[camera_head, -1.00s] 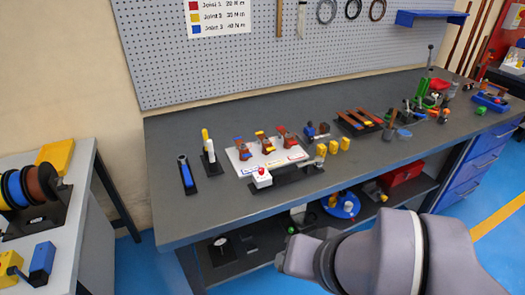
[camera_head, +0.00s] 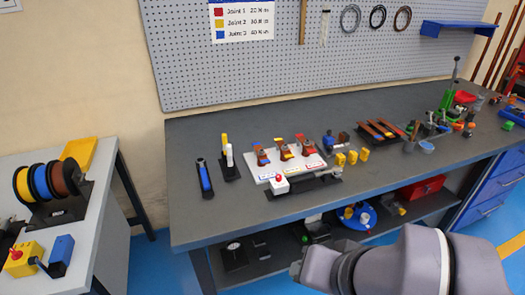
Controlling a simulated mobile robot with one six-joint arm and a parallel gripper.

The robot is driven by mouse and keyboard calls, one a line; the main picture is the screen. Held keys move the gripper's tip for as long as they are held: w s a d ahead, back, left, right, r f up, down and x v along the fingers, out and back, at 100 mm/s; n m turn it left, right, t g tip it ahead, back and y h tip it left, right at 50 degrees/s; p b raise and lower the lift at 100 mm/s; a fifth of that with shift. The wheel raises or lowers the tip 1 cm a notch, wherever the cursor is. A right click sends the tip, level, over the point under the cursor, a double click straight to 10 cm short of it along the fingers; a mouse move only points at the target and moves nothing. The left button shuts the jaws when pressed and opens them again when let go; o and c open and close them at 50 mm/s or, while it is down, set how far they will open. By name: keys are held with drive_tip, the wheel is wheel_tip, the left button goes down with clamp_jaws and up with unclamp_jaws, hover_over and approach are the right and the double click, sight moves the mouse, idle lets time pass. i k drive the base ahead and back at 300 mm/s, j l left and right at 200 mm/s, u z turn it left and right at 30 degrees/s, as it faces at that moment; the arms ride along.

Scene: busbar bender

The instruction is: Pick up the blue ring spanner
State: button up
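A blue-handled tool (camera_head: 205,177) with a dark upper end lies on a black holder at the left end of the grey workbench (camera_head: 215,218). It looks like the blue ring spanner, but it is too small to be sure of its ring. My arm crosses the lower right of the view, in front of the bench. My gripper (camera_head: 302,268) seems to be at its left end, low and well to the right of the blue tool, apart from it. Its fingers cannot be made out.
Yellow and white handled tools (camera_head: 227,150) stand just right of the blue tool. A white fixture board (camera_head: 262,176) with a red button is further right. Wooden-handled tools and clutter fill the bench's right. A side table (camera_head: 95,190) with cable reels stands left.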

sight(203, 174)
drive_tip(key=i+j+u, duration=0.2)
drive_tip(key=u, duration=0.2)
drive_tip(key=i+j+u, duration=0.1)
drive_tip(key=u, duration=0.25)
drive_tip(key=i+u, duration=0.55)
drive_tip(key=u, duration=0.25)
